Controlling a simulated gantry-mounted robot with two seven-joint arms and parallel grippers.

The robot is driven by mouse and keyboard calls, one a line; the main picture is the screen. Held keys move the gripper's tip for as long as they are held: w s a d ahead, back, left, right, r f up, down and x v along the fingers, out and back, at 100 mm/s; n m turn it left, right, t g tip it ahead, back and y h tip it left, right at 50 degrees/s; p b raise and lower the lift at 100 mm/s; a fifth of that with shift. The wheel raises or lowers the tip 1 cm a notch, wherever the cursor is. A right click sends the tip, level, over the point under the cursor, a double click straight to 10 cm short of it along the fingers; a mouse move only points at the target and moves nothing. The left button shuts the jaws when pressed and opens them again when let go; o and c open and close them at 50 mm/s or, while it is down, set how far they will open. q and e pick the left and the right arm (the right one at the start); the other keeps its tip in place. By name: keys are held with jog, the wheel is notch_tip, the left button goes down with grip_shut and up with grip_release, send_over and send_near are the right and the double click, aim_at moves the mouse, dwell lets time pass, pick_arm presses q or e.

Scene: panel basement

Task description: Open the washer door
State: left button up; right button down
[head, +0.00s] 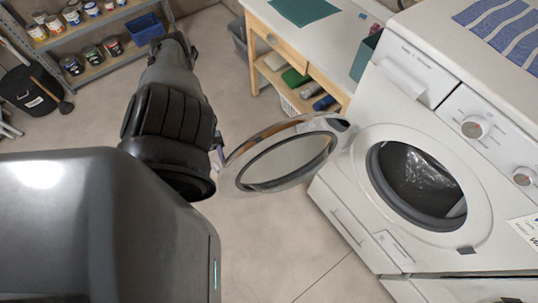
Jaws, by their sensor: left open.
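The white washer (395,122) stands at the right. Its round door (290,160), a silvery ring with a glass middle, stands swung wide out to the left of the opening. The drum opening (415,180) is uncovered, with a dark, shiny inside. My left arm reaches in from the left. My left gripper (217,150) is at the door's outer left edge, mostly hidden behind my arm's dark wrist. It is open; whether it touches the door rim I cannot tell. My right gripper is not in view.
A wooden bench (300,72) with a white top stands behind the door, left of the washer. A shelf with paint cans (73,65) and a black bucket (27,90) are at the back left. Bare floor (275,235) lies below the door.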

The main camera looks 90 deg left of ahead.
pick_arm(q)
jog(key=b+v, duration=0.2)
jog(key=v, duration=0.6)
jog(key=shift+s, duration=0.15)
